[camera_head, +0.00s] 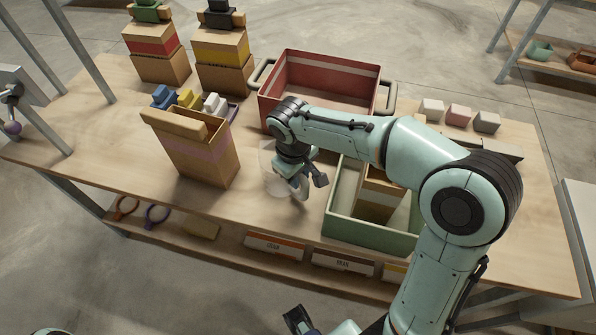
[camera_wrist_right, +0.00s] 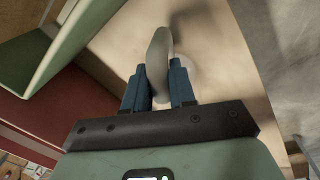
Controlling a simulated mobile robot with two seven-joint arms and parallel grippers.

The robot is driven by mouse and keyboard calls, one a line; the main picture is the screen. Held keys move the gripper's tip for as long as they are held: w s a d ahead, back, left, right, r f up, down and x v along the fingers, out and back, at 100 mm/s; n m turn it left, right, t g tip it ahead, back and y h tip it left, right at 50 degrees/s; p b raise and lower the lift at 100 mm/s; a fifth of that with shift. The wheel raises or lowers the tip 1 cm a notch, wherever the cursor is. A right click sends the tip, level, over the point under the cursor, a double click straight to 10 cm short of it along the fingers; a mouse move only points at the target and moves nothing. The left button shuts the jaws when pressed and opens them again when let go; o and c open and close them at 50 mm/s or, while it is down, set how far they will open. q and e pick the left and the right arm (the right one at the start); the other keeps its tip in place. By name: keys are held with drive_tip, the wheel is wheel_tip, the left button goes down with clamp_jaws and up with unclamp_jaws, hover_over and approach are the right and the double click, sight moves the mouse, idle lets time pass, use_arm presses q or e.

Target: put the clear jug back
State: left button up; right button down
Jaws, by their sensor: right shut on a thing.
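The clear jug (camera_head: 271,174) is faint and see-through in the head view, between the cardboard box with the purple band and the green bin. My right gripper (camera_head: 297,186) points down at its right side, near the table's front edge. In the wrist view the right gripper's blue fingers (camera_wrist_right: 159,88) are closed on the pale jug handle (camera_wrist_right: 160,50). The jug looks upright; whether its base touches the table I cannot tell. My right wrist hides part of it.
A green bin (camera_head: 372,236) with a carton in it stands right of the jug. A red crate (camera_head: 283,103) stands behind. Several small blocks (camera_head: 458,115) sit back right. The left front of the table is clear.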

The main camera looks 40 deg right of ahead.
drive_tip(key=shift+f, duration=0.25)
drive_tip(key=c, duration=0.8)
unclamp_jaws()
drive_tip(key=shift+c, duration=0.2)
wheel_tip(320, 180, up, 13)
drive_tip(key=a+p, duration=0.1)
drive_tip(key=p, duration=0.1)
drive_tip(key=shift+s+a+r, duration=0.2)
drive_tip(key=shift+s+a, duration=0.05)
